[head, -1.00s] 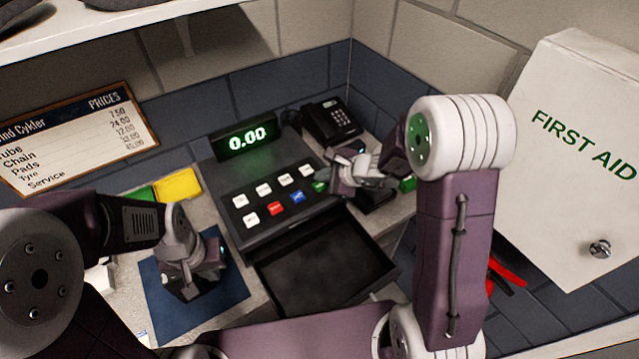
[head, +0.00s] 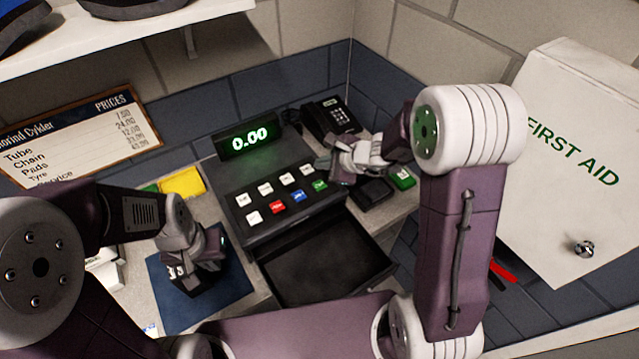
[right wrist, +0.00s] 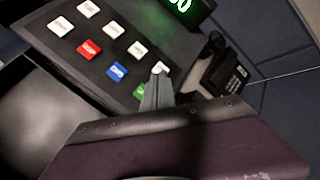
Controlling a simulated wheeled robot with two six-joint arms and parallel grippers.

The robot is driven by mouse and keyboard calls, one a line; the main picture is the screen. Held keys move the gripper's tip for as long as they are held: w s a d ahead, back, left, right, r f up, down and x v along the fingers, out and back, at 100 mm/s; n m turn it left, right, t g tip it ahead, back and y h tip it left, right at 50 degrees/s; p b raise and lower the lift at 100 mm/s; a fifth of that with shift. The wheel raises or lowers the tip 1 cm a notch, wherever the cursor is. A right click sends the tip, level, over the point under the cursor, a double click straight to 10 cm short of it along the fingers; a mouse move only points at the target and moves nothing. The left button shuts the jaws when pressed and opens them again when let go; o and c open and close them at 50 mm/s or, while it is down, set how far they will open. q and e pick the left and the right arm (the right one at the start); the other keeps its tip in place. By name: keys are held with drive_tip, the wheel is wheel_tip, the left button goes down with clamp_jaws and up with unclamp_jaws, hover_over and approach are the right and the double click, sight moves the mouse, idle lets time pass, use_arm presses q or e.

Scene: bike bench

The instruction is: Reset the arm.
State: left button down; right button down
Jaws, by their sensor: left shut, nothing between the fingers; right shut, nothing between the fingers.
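My left gripper (head: 205,262) is shut and empty over the blue mat (head: 168,308) at the left of the counter; a dark block-like thing with white marks shows right beneath it. My right gripper (head: 340,172) is shut and empty at the right side of the cash register (head: 262,178), near the green key. In the right wrist view the shut fingertips (right wrist: 159,75) stand in front of the keys and partly cover the green key (right wrist: 139,91). Whether they touch the register I cannot tell.
The register drawer (head: 325,262) is open and looks empty. A desk phone (head: 330,117) stands behind, with a dark pad and a green-topped item (head: 403,178) at right. The first aid cabinet (head: 560,165) hangs at right. A price board (head: 80,137) leans at left.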

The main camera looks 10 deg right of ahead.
drive_tip(key=shift+f, duration=0.1)
drive_tip(key=shift+w+a+b, duration=0.15)
drive_tip(key=shift+a+b, duration=0.2)
drive_tip(key=shift+b, duration=0.45)
drive_tip(key=s+n, duration=0.1)
drive_tip(key=s, duration=0.1)
drive_tip(key=s+a+f+n+g+b, duration=0.1)
drive_tip(key=s+n, duration=0.1)
drive_tip(key=s+a+n+b, duration=0.1)
drive_tip(key=s+n, duration=0.1)
drive_tip(key=shift+a+f, duration=0.1)
drive_tip(key=shift+f, duration=0.2)
drive_tip(key=s+d+f+n+g+h+b, duration=0.1)
drive_tip(key=s+d+f+n+g+h, duration=0.1)
drive_tip(key=s+d+n, duration=0.3)
drive_tip(key=s+d+f+n+g+h+b, duration=0.1)
drive_tip(key=s+d+f+n+g+h, duration=0.2)
drive_tip(key=s+n, duration=0.7)
wheel_tip(320, 180, down, 2)
drive_tip(key=shift+s+d+f, duration=0.1)
drive_tip(key=shift+s+d, duration=0.3)
drive_tip(key=shift+d, duration=0.45)
